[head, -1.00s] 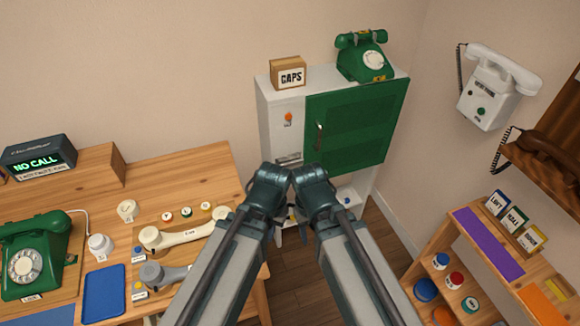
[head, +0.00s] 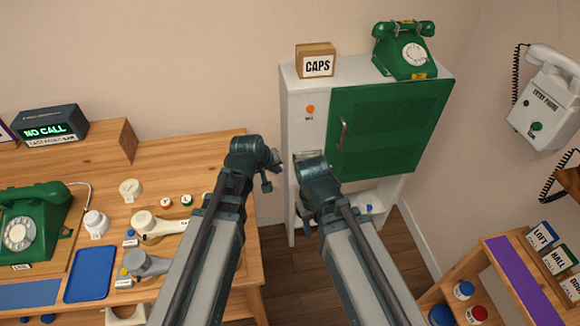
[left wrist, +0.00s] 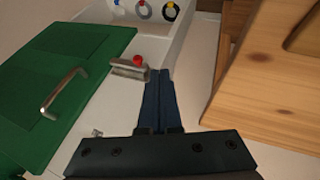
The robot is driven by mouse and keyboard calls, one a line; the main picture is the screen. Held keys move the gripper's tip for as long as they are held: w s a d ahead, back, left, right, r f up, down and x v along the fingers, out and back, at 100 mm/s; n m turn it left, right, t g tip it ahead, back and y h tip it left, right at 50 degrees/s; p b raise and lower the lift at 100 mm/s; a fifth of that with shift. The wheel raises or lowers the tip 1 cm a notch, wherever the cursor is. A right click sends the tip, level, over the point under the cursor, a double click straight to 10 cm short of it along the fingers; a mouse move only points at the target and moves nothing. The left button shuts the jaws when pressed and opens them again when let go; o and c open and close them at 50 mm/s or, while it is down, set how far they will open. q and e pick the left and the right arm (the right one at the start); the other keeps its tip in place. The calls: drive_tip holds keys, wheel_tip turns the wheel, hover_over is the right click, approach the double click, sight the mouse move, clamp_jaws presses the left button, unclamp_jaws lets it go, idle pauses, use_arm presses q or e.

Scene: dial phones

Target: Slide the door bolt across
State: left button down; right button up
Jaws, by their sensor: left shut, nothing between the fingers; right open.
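The cabinet's green door (head: 390,130) is closed, with a metal handle (head: 343,134) on its left side. The metal bolt (left wrist: 124,70) with a red knob (left wrist: 138,59) is on the white cabinet front beside the door in the left wrist view. In the head view the bolt (head: 308,155) is partly hidden by my right arm. My left gripper (left wrist: 158,74) is shut and empty, its tips close beside the knob; contact cannot be told. It also shows in the head view (head: 275,168), left of the cabinet. My right gripper (head: 304,212) is open, low before the cabinet, its fingers mostly hidden.
The CAPS box (head: 316,61) and a green phone (head: 404,52) stand on the cabinet. A wooden desk (head: 190,150) with phone parts is at left. A shelf unit (head: 500,290) is at lower right, below a white wall phone (head: 545,100).

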use_arm(q)
drive_tip(key=shift+w+a+r+n, duration=0.1)
drive_tip(key=shift+w+a+n, duration=0.1)
drive_tip(key=shift+w, duration=0.2)
drive_tip(key=shift+w+a+r+n, duration=0.1)
drive_tip(key=shift+w+a+n, duration=0.1)
drive_tip(key=shift+w, duration=0.15)
drive_tip(key=w+d+f+b, duration=0.6)
drive_tip(key=f+b, duration=0.2)
drive_tip(key=f, duration=0.1)
drive_tip(key=shift+w+b, duration=0.4)
drive_tip(key=shift+d, duration=0.15)
